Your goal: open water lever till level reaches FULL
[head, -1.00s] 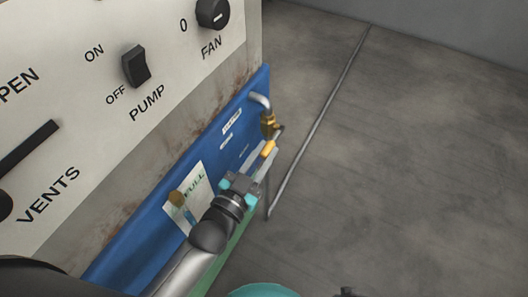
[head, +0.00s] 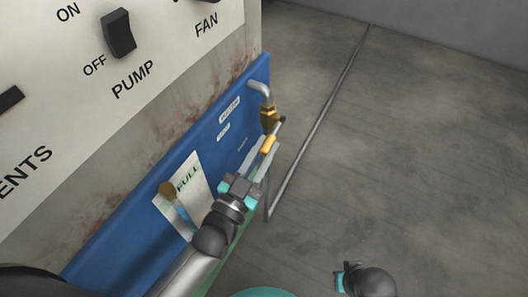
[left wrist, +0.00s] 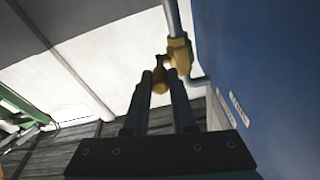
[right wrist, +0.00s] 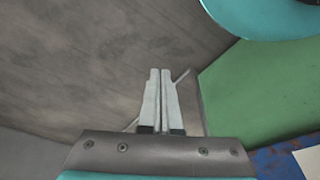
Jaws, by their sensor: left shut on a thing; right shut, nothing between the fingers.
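The water lever is a yellow handle (head: 268,144) below the brass valve (head: 268,116) on the blue panel; in the left wrist view the handle (left wrist: 160,84) sits between the fingertips, under the valve (left wrist: 179,50). My left gripper (head: 262,157) is shut on the lever. The level gauge beside the FULL label (head: 187,178) is a tube with a brass cap (head: 168,188); my left arm hides its lower part, and the water level cannot be made out. My right gripper (right wrist: 160,75) is shut and empty, over the floor, away from the panel.
The white control panel above carries the PUMP switch (head: 119,33), the FAN knob and VENTS control. A grey pipe (head: 258,87) feeds the valve. A thin pipe (head: 318,122) runs along the floor. Open concrete floor (head: 430,150) lies to the right.

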